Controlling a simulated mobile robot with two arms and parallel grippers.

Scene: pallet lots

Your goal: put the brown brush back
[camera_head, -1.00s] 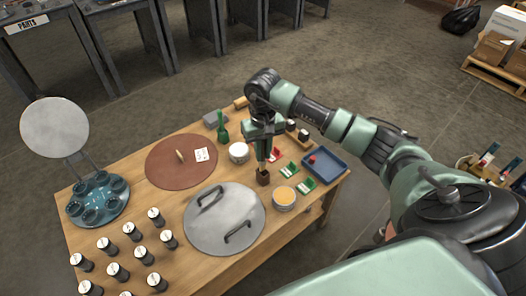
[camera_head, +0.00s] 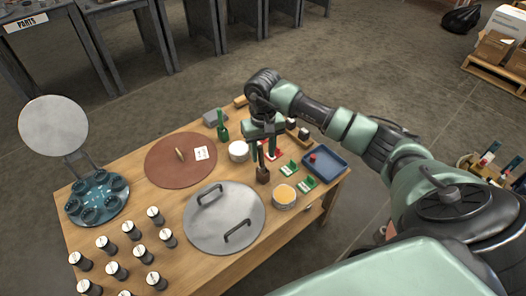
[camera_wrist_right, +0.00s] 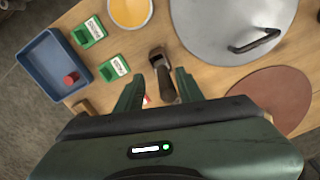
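The brown brush (camera_head: 263,175) stands upright, bristle end down, on the wooden table between the grey lid and the label cards. In the right wrist view the brush (camera_wrist_right: 158,60) has its dark handle pointing toward my gripper. My right gripper (camera_head: 262,153) is just above it, fingers pointing down. In the wrist view my right gripper (camera_wrist_right: 158,88) is open, with one finger on each side of the handle and gaps between. Whether the brush sits in a marked spot cannot be told. My left gripper is not in view.
The grey lid with handles (camera_head: 225,217) and a bowl of yellow-orange contents (camera_head: 283,196) are close by. A white cup (camera_head: 239,151), green brush (camera_head: 222,131), green label cards (camera_head: 306,184) and blue tray (camera_head: 326,163) surround the gripper. Several dark canisters stand front left.

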